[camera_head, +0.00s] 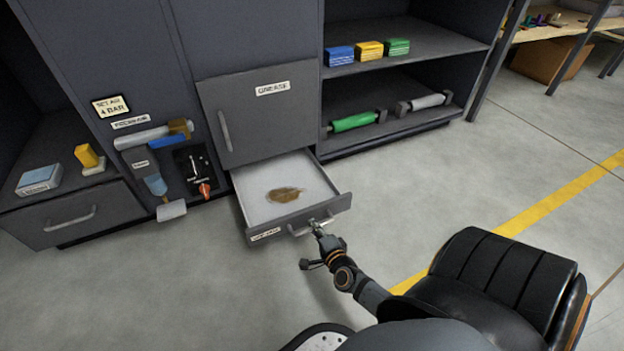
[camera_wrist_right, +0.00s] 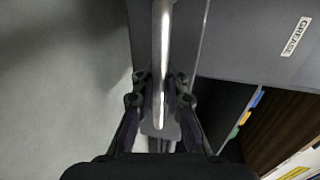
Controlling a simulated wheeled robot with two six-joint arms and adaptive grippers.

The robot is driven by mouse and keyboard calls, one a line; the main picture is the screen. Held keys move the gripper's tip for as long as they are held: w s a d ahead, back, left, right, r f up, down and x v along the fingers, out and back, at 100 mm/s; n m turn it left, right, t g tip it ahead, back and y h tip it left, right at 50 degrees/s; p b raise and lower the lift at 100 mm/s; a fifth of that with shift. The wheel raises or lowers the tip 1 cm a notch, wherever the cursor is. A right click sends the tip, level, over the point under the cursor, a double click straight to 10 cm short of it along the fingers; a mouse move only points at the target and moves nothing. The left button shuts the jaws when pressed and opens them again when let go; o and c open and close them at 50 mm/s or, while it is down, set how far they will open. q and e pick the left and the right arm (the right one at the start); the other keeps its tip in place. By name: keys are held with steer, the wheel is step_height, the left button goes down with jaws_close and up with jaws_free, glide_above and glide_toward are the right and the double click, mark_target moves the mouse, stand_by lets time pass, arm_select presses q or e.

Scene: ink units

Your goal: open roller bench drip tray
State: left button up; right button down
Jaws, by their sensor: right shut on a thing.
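The drip tray (camera_head: 262,205) is a shallow pale drawer with a dark front, pulled well out from the bottom of the dark cabinet. A brown stain (camera_head: 284,195) lies on its floor. My right gripper (camera_head: 318,226) is at the right part of the handle on the tray's front. In the right wrist view the bar handle (camera_wrist_right: 162,50) runs between the two fingers of my right gripper (camera_wrist_right: 160,95), which is shut on it. My left gripper is not in view.
A closed cabinet door (camera_head: 262,112) sits above the tray. A closed drawer (camera_head: 75,215) is at the left. Shelves on the right hold a green roller (camera_head: 353,121), a grey roller (camera_head: 428,101) and coloured boxes (camera_head: 369,50). A black seat-like object (camera_head: 500,285) stands at lower right.

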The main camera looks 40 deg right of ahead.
stand_by(0.3)
steer(key=c, duration=1.4)
jaws_free()
steer(key=shift+s, duration=0.1)
steer(key=v, duration=1.2)
